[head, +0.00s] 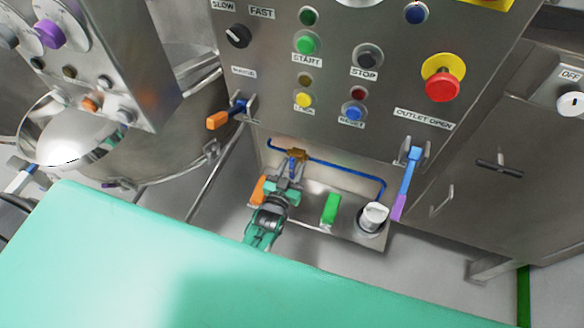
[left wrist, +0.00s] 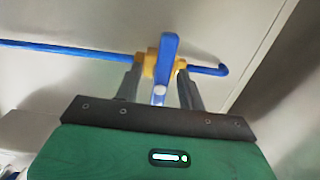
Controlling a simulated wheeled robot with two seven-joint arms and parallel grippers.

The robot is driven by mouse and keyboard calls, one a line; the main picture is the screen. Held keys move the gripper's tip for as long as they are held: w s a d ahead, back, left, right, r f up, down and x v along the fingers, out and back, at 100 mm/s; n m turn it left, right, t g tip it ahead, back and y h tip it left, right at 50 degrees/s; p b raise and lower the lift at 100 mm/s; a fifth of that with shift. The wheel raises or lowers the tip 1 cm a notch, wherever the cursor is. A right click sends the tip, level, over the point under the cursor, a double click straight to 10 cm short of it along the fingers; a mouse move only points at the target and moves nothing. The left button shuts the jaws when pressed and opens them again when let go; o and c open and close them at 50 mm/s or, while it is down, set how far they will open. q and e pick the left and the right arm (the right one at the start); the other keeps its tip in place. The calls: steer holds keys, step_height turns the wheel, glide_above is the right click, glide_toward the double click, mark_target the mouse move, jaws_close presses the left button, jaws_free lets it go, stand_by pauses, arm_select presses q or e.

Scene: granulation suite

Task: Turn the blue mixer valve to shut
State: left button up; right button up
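A brass valve body (head: 298,154) sits on a thin blue pipe (head: 345,168) low on the steel mixer cabinet. Its blue handle (head: 292,166) points down toward my left gripper (head: 291,178), across the pipe. In the left wrist view the blue handle (left wrist: 168,58) stands between the two fingers of my left gripper (left wrist: 159,78), with the brass body (left wrist: 152,66) just behind. The fingers are apart, with a visible gap on the left of the handle; contact on the right side is unclear. My right gripper is in neither view.
A lever with a blue bar and purple tip (head: 399,206) hangs at the right under OUTLET OPEN. An orange-tipped lever (head: 218,120) is at the upper left. Green (head: 331,208) and orange (head: 258,190) pieces and a white-topped knob (head: 374,216) flank the gripper. A teal surface (head: 130,260) fills the foreground.

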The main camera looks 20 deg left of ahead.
arm_select(q)
steer(key=shift+s, duration=0.3)
steer(key=s+b, duration=0.1)
steer(key=s, duration=1.2)
steer(key=shift+a, duration=0.25)
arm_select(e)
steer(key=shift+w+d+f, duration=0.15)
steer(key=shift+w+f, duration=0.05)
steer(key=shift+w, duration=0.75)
arm_select(q)
steer(key=shift+s, duration=0.1)
